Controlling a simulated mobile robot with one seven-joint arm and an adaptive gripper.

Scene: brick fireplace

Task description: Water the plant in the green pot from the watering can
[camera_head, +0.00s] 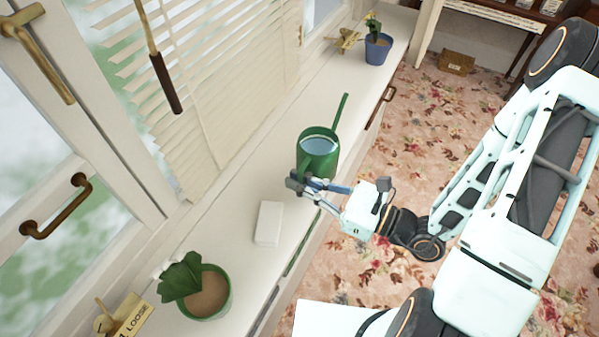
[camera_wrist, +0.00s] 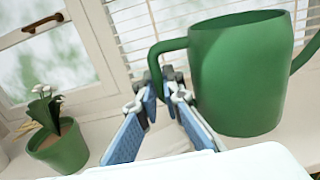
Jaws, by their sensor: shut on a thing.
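The green watering can (camera_head: 332,163) is near the middle of the head view, with pale blue water inside. Its spout points up the picture, away from the green pot. It looks about upright; I cannot tell if its base touches the white sill. My gripper (camera_head: 312,183) is shut on its handle, which shows between the blue fingers (camera_wrist: 168,82) in the wrist view. The can body (camera_wrist: 238,80) is just right of the fingers there. The green pot (camera_head: 222,301) with brown soil and a leafy plant (camera_head: 180,279) stands at the lower left; the pot (camera_wrist: 64,152) also shows in the wrist view.
A white block (camera_head: 268,223) lies on the sill between can and green pot. A blue pot (camera_head: 377,50) with a plant stands at the far end. A small sign (camera_head: 132,317) is beside the green pot. Blinds (camera_head: 215,90) and window handles (camera_head: 60,210) border the sill.

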